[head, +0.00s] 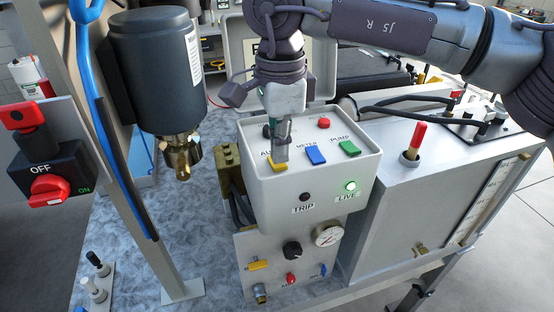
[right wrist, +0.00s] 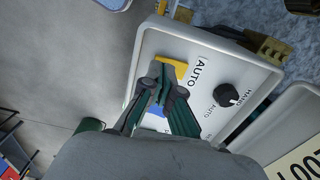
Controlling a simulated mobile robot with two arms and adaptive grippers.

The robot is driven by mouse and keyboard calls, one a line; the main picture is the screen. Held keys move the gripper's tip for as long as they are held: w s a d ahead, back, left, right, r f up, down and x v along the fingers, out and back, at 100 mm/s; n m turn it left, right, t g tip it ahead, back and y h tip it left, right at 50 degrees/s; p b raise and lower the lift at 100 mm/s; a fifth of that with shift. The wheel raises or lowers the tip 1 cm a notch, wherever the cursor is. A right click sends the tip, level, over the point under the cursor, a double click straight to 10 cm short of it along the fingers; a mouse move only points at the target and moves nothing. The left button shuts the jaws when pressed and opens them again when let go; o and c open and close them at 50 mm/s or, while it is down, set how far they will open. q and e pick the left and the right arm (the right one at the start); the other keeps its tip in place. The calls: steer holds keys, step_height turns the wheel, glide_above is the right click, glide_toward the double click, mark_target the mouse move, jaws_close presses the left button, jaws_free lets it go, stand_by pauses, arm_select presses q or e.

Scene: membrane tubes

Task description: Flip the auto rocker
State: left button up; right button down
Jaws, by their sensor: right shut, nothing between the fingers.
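The yellow auto rocker (head: 277,168) is on the sloped top of a light grey control box (head: 325,187), below a partly covered "AU" label. My right gripper (head: 281,157) comes down from above, its fingertips at the rocker and hiding part of it. In the right wrist view the closed, empty fingertips (right wrist: 161,74) overlap the near edge of the yellow rocker (right wrist: 180,69), beside the "AUTO" label. I cannot tell whether they touch it or which way it is tipped. My left gripper is not in view.
A red button (head: 323,123) and a black knob (right wrist: 227,95) are also on top. The live lamp (head: 350,186) glows green; the trip lamp (head: 304,197) is dark.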

mark_target(279, 165)
steer(key=shift+f+b, duration=0.5)
steer(key=shift+f, duration=0.2)
steer(key=shift+r, duration=0.15)
steer(key=shift+r+p, duration=2.5)
steer(key=shift+r, duration=0.9)
